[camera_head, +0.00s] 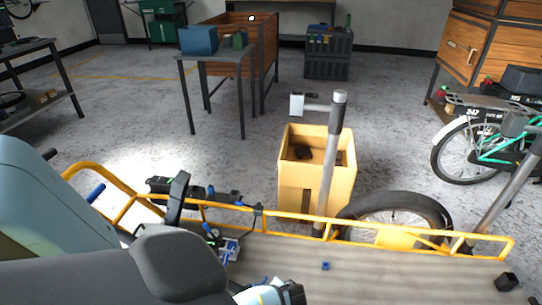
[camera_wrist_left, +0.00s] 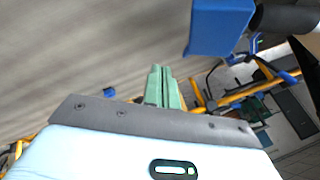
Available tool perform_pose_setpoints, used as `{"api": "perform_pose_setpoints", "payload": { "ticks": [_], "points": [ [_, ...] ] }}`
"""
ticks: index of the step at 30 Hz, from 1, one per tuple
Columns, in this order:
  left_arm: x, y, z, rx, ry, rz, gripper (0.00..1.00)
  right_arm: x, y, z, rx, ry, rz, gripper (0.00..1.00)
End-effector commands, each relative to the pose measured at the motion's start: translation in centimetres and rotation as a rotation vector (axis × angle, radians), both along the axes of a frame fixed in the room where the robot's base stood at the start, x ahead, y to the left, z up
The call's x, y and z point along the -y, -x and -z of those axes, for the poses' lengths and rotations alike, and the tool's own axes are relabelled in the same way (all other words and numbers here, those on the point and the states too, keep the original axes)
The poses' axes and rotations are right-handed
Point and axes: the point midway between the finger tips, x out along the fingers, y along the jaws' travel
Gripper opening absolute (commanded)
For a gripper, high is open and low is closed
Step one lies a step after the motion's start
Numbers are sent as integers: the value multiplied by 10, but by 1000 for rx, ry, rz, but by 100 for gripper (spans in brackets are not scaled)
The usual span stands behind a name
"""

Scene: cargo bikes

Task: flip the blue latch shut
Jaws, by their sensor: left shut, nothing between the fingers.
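A small blue piece (camera_head: 326,266) sits on the grey ribbed cargo bed (camera_head: 400,275); it also shows in the left wrist view (camera_wrist_left: 109,92). A larger blue block (camera_wrist_left: 220,26) is close to the wrist camera, next to a black cylinder. I cannot tell which blue part is the latch or how it is turned. In the left wrist view the green fingers of my left gripper (camera_wrist_left: 162,84) are shut and empty, between these two blue parts. In the head view only part of its pale body shows low in the middle; the fingertips are hidden. My right gripper is not in view.
A yellow rail (camera_head: 400,230) runs along the cargo bed, with a blue-and-grey fitting (camera_head: 229,248) near it. Beyond stand a yellow box (camera_head: 298,185), a wheel (camera_head: 398,212) and a grey post (camera_head: 334,145). The bed's right part is mostly clear.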

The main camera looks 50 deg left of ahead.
Motion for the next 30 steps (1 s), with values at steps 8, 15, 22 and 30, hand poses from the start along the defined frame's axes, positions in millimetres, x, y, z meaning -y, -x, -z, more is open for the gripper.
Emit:
{"api": "perform_pose_setpoints", "payload": {
  "ticks": [8,15,22,30],
  "points": [
    [-24,-11,48,-4,-2,1,0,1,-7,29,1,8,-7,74],
    [-52,-11,56,0,-2,-1,0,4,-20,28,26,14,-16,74],
    [-67,-8,58,0,1,0,0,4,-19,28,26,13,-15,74],
    [-69,-8,58,0,1,1,0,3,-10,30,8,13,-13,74]
  ]
}}
